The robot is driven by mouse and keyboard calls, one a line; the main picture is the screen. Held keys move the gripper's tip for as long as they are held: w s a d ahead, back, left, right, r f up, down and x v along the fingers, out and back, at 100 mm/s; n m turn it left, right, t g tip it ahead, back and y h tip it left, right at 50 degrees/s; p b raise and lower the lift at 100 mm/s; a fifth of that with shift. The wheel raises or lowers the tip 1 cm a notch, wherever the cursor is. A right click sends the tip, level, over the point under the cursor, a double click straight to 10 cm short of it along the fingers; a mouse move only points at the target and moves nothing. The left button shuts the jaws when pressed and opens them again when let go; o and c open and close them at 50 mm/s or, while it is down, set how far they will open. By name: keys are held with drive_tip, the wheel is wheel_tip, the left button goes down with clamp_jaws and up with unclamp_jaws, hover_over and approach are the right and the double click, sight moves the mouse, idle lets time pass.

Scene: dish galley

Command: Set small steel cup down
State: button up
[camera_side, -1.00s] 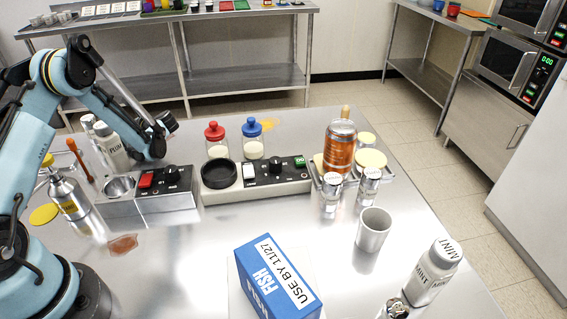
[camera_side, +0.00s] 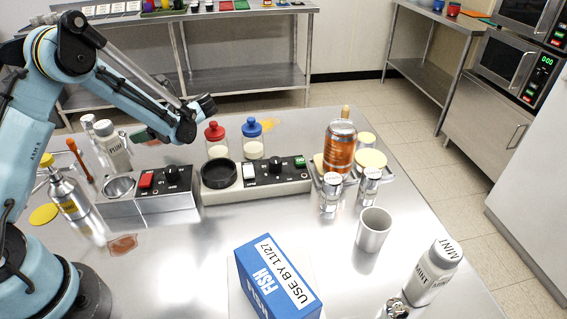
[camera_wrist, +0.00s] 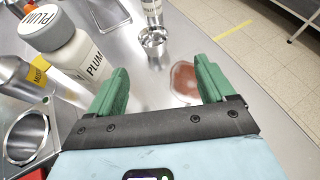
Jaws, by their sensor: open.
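The small steel cup (camera_wrist: 152,38) stands upright on the steel counter in the wrist view, beyond my fingertips and apart from them. I cannot make it out in the side view, where my arm may hide it. My gripper (camera_wrist: 160,64) has its green fingers wide apart with nothing between them but counter. In the side view my gripper (camera_side: 146,135) is partly hidden behind my wrist, near the PLUM bottle.
The PLUM bottle (camera_wrist: 78,50) stands close left of my fingers, with a yellow-topped bottle (camera_wrist: 22,75) beyond. A reddish spill (camera_wrist: 186,80) lies near the right finger. A larger steel cup (camera_side: 374,230) stands far right.

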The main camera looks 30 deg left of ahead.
drive_tip(key=s+d+r+n+t+h, duration=0.2)
drive_tip(key=d+r+n+t+h, duration=0.4)
drive_tip(key=d, duration=0.4)
drive_tip(key=s+d+r+n+t+h, duration=0.1)
drive_tip(key=s+d+n+t+h, duration=0.1)
drive_tip(key=d, duration=0.5)
drive_tip(key=s+d+r+n+t+h, duration=0.2)
drive_tip(key=s+d+n+t+h, duration=0.1)
drive_tip(key=d, duration=0.4)
drive_tip(key=s+n+h, duration=0.1)
drive_tip(key=s+n, duration=0.1)
drive_tip(key=shift+n, duration=0.3)
drive_tip(key=shift+a, duration=0.1)
